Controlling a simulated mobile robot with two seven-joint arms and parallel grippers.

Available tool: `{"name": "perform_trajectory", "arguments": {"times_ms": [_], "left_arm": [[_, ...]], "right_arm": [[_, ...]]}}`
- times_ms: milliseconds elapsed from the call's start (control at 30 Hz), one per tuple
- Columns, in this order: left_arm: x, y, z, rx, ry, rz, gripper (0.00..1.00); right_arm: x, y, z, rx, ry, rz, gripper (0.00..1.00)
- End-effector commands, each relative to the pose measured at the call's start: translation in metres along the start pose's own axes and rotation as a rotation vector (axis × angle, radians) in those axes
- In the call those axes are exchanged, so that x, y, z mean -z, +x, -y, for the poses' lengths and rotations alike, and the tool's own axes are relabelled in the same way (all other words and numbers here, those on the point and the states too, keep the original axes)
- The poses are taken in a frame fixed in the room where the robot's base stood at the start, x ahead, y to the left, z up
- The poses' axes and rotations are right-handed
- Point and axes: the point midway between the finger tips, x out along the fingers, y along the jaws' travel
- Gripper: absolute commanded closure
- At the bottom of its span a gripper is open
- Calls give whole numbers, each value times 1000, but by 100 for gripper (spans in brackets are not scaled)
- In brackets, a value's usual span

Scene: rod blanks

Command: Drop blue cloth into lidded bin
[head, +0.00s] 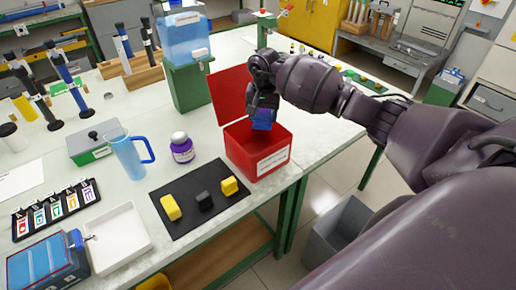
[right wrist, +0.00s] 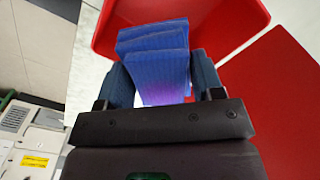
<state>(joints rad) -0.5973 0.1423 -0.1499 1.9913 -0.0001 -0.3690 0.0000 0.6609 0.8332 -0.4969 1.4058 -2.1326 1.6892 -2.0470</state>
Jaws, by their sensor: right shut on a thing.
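The blue cloth (head: 262,119) is a small folded piece held over the mouth of the red lidded bin (head: 259,165). The bin's red lid (head: 229,94) stands open at its back. My right gripper (head: 263,104) is shut on the cloth. In the right wrist view the cloth (right wrist: 155,60) sits between the two fingers of the gripper (right wrist: 160,85), with the red bin (right wrist: 225,22) behind it. Whether the cloth touches the inside of the bin is hard to tell. My left gripper is not in view.
A black mat (head: 190,221) with yellow and black blocks lies left of the bin. A green stand with a water tank (head: 184,40) is behind the bin.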

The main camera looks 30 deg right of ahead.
Motion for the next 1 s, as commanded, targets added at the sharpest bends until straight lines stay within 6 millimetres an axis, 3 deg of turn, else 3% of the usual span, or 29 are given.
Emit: {"name": "perform_trajectory", "arguments": {"times_ms": [33, 67, 233, 633, 1000], "left_arm": [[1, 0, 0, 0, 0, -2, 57], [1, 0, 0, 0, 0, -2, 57], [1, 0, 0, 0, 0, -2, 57], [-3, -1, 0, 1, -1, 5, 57], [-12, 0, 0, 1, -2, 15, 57]], "right_arm": [[0, 0, 0, 0, 0, 0, 61], [0, 0, 0, 0, 0, 0, 36], [0, 0, 0, 0, 0, 0, 10], [1, -8, 0, 1, 1, -1, 9], [1, -69, 0, 1, 1, -4, 9]]}}
